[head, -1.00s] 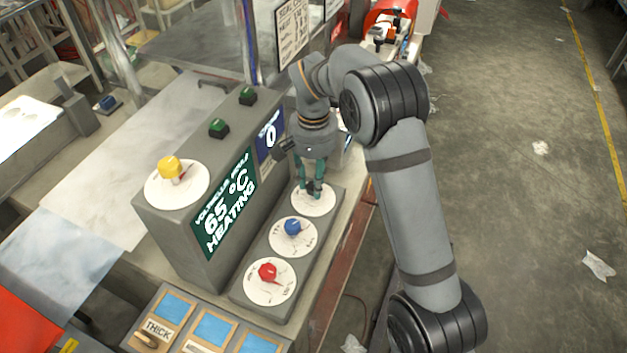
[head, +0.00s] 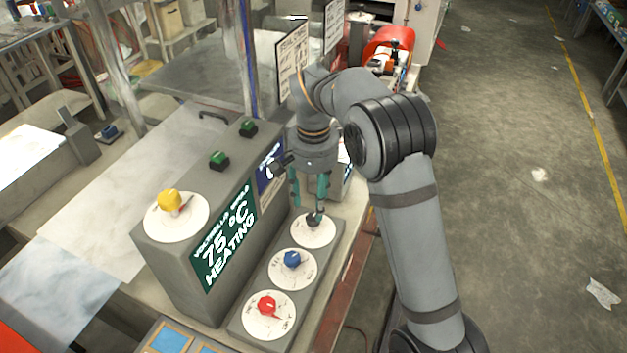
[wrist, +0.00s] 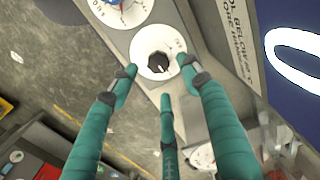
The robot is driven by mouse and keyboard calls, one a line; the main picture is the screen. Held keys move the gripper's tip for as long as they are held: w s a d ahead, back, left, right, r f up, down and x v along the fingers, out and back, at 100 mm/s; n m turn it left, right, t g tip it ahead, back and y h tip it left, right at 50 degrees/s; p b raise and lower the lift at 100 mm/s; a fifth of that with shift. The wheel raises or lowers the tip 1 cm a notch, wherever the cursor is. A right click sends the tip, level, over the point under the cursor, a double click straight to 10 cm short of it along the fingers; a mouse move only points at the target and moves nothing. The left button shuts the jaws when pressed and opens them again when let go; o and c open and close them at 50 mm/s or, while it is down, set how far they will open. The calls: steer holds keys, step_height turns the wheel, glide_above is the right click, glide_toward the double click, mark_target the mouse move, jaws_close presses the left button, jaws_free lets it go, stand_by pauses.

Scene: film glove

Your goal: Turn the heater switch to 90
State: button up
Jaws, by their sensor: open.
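A grey control box carries a green display (head: 224,238) reading 75 °C HEATING. Beside it, a row of white dials holds a black knob (head: 314,220), a blue knob (head: 292,259) and a red knob (head: 267,305). My gripper (head: 310,190) has green fingers pointing down, just above the black knob. In the wrist view the fingers (wrist: 160,85) are spread apart with nothing between them. The black knob (wrist: 158,65) shows just beyond their tips, its white pointer visible. The exact dial value is too small to read. Which knob is the heater switch is not labelled legibly.
A yellow knob (head: 169,200) on a white dial and green buttons (head: 219,160) sit on top of the box. A dark blue display (head: 270,168) stands close beside my gripper. The floor on the right is mostly clear.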

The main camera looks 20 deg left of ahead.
mark_target(313, 216)
step_height(313, 216, up, 8)
steer(key=shift+f, duration=0.2)
steer(key=shift+f, duration=0.1)
stand_by(0.3)
step_height(313, 216, down, 12)
stand_by(0.6)
